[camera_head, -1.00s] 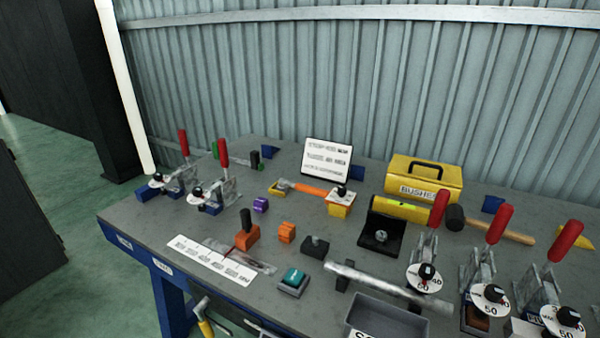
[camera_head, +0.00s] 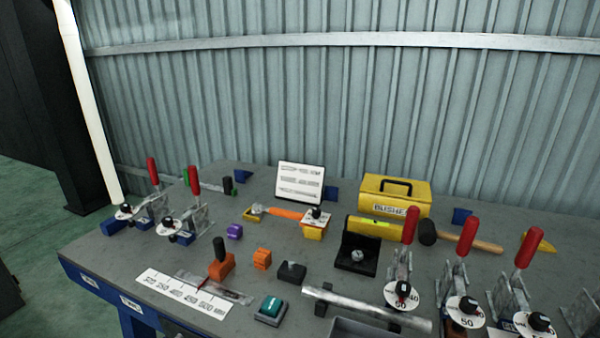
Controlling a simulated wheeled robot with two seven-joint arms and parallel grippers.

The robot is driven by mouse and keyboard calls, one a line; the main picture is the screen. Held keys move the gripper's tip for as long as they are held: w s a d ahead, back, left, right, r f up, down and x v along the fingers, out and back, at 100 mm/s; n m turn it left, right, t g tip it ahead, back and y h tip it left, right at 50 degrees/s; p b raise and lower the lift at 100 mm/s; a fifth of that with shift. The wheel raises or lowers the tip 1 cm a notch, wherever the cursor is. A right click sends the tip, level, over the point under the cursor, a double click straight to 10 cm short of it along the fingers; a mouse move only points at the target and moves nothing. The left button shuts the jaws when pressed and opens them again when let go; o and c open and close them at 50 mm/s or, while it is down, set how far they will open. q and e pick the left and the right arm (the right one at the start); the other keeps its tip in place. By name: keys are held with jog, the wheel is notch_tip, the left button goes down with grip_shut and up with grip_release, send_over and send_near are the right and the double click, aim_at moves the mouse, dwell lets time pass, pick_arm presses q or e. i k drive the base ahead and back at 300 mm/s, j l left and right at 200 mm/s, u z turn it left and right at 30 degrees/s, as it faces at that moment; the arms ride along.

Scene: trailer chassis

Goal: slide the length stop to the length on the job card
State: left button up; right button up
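The length stop appears to be the orange block with a black knob (camera_head: 221,265), standing on a metal rail at the front left of the bench. A white scale strip (camera_head: 185,293) with printed numbers lies along the rail's front side. A thin red pointer reaches from the block towards the scale, but the exact reading is too small to tell. The job card (camera_head: 299,183) is a white board propped at the back middle; its printed lines are too blurred to read. Neither of my grippers shows in the head view.
Red-handled toggle clamps with dials stand at the left (camera_head: 194,205) and right (camera_head: 404,265). A teal button box (camera_head: 271,309), a small orange block (camera_head: 262,259) and a dark block (camera_head: 291,272) stand right of the stop. A yellow bushes box (camera_head: 396,197) is behind.

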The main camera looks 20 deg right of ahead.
aim_at(224, 261)
jog(key=i+j+z, duration=0.25)
jog(key=j+z, duration=0.15)
jog(key=j, duration=0.3)
jog(key=i+j+z, duration=0.15)
jog(key=j+z, duration=0.3)
jog(key=j, duration=0.25)
jog(key=j+z, duration=0.4)
jog(key=j, duration=0.35)
